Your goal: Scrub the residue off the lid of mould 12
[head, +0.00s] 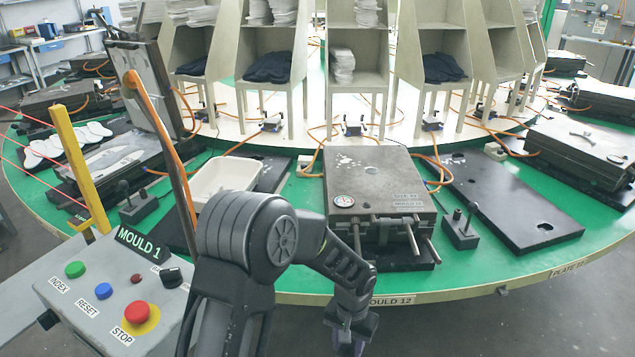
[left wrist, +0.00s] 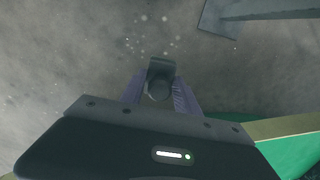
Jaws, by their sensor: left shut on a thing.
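Mould 12 (head: 385,185) is a closed, dark grey block on the green carousel, above the "MOULD 12" edge label. Pale residue specks show on its lid, mostly near the back left, and a round gauge lies at the front left. My left gripper (head: 352,338) hangs low in front of the carousel edge, below and apart from the mould. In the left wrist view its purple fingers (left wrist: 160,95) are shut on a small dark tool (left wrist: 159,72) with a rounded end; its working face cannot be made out. My right gripper is not in view.
A white tray (head: 222,182) stands left of mould 12. Metal rods and a small black lever box (head: 461,232) are at its front right. A control panel (head: 110,290) with a yellow post (head: 80,165) stands at left. A bare black plate (head: 515,205) lies at right.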

